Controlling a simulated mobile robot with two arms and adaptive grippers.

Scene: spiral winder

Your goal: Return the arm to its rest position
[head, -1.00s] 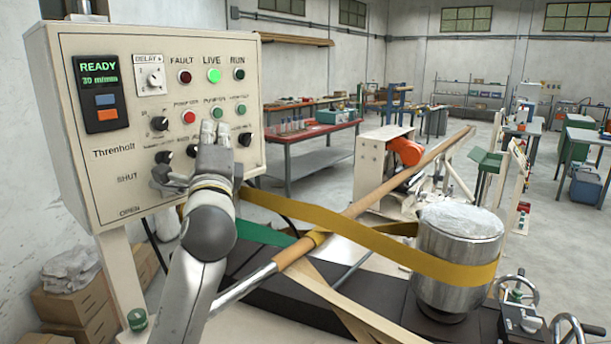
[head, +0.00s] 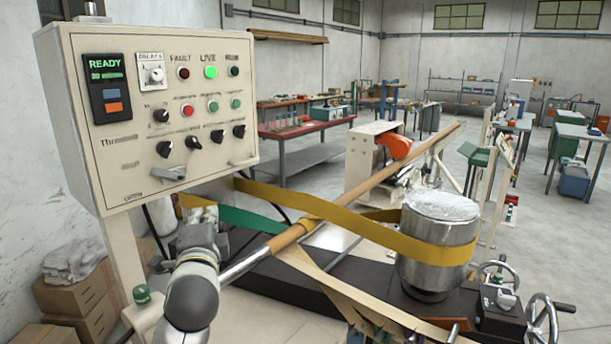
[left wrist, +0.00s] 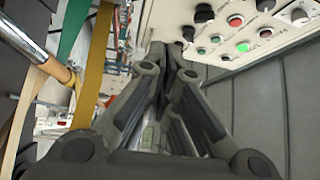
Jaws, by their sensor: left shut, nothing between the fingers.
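My left gripper (head: 200,232) is low in the head view, below the control panel and apart from it. In the left wrist view the same gripper (left wrist: 172,60) has its fingers shut with nothing between them. The control panel (head: 150,180) is a cream box with a READY display, knobs, buttons and a lit green LIVE lamp (head: 210,72). My right gripper is in neither view.
A long tube (head: 375,180) on a metal shaft runs diagonally close to my left arm. A yellow belt (head: 350,226) wraps a metal drum (head: 437,270). Handwheels (head: 541,318) stand at lower right. Cardboard boxes (head: 75,300) lie at lower left. Open floor lies beyond.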

